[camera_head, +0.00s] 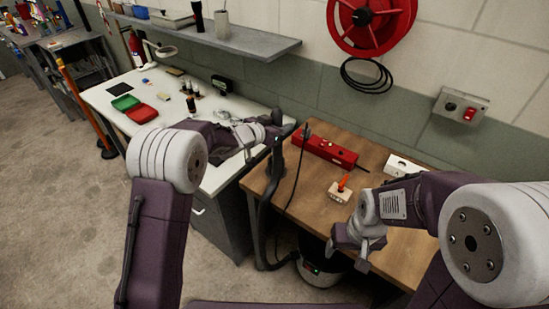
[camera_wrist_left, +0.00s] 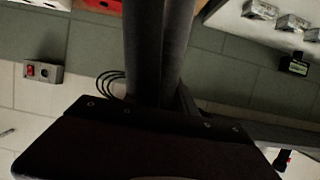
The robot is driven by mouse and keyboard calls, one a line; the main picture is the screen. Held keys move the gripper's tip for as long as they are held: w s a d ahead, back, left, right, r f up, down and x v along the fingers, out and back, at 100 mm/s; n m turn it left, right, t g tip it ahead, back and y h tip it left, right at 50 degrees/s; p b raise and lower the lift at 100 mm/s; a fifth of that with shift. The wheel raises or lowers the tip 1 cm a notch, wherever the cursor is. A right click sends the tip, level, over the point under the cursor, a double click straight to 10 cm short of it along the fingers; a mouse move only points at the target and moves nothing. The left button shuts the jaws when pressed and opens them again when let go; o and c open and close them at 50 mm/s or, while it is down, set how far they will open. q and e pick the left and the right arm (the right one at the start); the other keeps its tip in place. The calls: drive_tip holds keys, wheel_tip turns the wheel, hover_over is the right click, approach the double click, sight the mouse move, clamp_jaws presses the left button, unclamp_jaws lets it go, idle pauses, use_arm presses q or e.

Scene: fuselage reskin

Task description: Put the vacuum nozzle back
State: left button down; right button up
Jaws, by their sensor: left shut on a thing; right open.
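The black vacuum nozzle (camera_head: 276,160) stands roughly upright at the left edge of the wooden table. Its hose (camera_head: 263,225) hangs down to the vacuum (camera_head: 320,268) on the floor. My left gripper (camera_head: 274,122) is shut on the nozzle near its top. Dark bars (camera_wrist_left: 160,50) fill the middle of the left wrist view; I cannot tell there which part is nozzle and which is finger. My right gripper (camera_head: 357,245) is open and empty, in front of the wooden table, apart from the nozzle.
The wooden table (camera_head: 395,212) bears a red case (camera_head: 325,150), a block with an orange-handled tool (camera_head: 341,190) and a white box (camera_head: 403,168). The white bench (camera_head: 225,172) at left holds small items. A red reel (camera_head: 365,25) and switch box (camera_head: 461,107) hang on the wall.

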use_arm(q)
drive_tip(key=shift+w+f+b, duration=0.1)
drive_tip(key=shift+f+b, duration=0.35)
drive_tip(key=shift+f, duration=2.75)
drive_tip(key=c, duration=1)
unclamp_jaws()
drive_tip(key=shift+r, duration=0.3)
drive_tip(key=v, duration=1.2)
drive_tip(key=shift+f, duration=0.15)
